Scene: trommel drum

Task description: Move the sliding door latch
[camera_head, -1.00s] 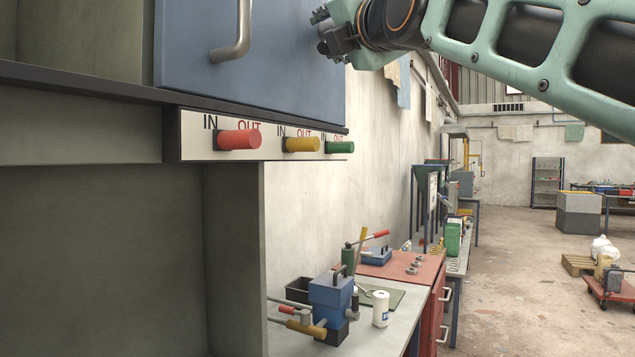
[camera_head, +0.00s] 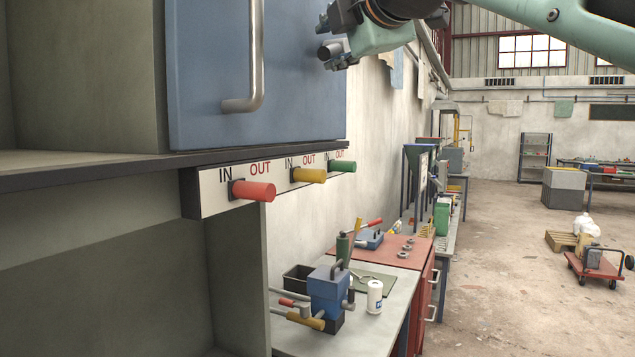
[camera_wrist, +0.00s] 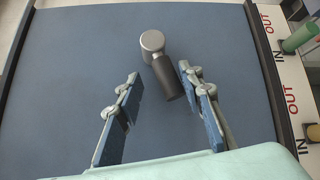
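A blue door panel (camera_head: 205,75) with a bent metal handle (camera_head: 255,70) fills the upper left of the head view. In the wrist view the blue panel (camera_wrist: 80,60) carries a short grey piece with a round end (camera_wrist: 160,60), which looks like the latch. My gripper (camera_wrist: 158,80) is open, with one finger on each side of this piece's lower end. Nothing is clearly gripped, and I cannot tell whether a finger touches it. In the head view my gripper (camera_head: 332,45) is at the panel's far right edge, partly cut off by the top of the picture.
Below the panel, a strip marked IN and OUT carries red (camera_head: 253,190), yellow (camera_head: 308,175) and green (camera_head: 342,166) knobs. A bench (camera_head: 385,325) with a blue vise-like device (camera_head: 328,290) and a white bottle (camera_head: 375,297) stands lower.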

